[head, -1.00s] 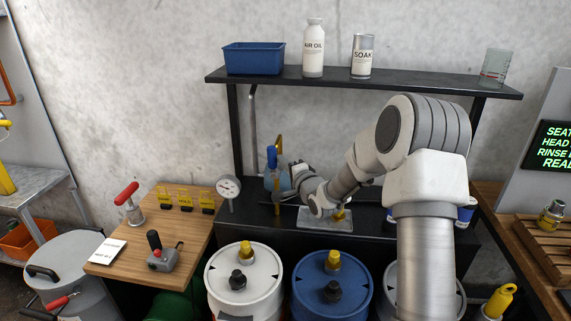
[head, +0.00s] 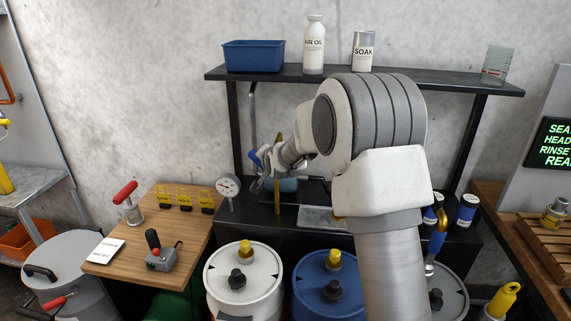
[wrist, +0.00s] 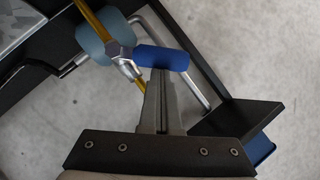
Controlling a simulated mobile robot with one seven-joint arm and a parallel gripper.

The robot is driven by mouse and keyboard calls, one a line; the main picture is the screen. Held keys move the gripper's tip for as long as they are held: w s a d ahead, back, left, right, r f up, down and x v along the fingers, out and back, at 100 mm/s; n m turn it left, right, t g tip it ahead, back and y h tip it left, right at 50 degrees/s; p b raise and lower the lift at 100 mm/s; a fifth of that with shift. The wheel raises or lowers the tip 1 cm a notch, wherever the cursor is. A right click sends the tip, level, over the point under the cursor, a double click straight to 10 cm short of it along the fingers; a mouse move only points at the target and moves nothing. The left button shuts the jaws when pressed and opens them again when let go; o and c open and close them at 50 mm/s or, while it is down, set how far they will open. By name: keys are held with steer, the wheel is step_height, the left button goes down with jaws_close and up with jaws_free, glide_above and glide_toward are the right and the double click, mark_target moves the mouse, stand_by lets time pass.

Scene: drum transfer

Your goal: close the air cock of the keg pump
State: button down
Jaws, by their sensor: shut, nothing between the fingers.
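The air cock's blue handle (head: 255,159) shows at the back left of the dark bench, beside the yellow pipe (head: 278,200). In the wrist view the blue handle (wrist: 162,58) extends sideways to the right from the silver valve body (wrist: 121,53), across the slanting yellow pipe (wrist: 89,13). My gripper (wrist: 161,76) is shut and empty, its fingertips right at the handle's side; they look to touch it. In the head view my gripper (head: 266,162) is at the handle and partly hides it and the valve. A grey-blue rounded body (wrist: 93,44) sits behind the pipe.
A pressure gauge (head: 228,187) stands just left of the cock. A black shelf (head: 400,81) with a blue bin (head: 253,56) hangs above. A white drum (head: 215,272) and a blue drum (head: 308,290) stand in front. A bent metal tube (head: 251,110) rises behind.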

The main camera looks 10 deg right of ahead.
mark_target(254, 161)
steer(key=p, duration=0.1)
steer(key=a+n+h+p, duration=0.1)
steer(key=a+n+g+p, duration=0.1)
steer(key=shift+w+a+f+h, duration=0.2)
steer(key=shift+w+f+h, duration=0.1)
steer(key=shift+h, duration=0.1)
steer(key=p, duration=0.1)
steer(key=a+f+n+h+p, duration=0.1)
steer(key=shift+w+g+p, duration=0.2)
steer(key=shift+g+p, duration=0.1)
steer(key=shift+g, duration=0.1)
steer(key=shift+w+a+f, duration=0.15)
steer(key=shift+a+f, duration=0.2)
steer(key=shift+f, duration=0.45)
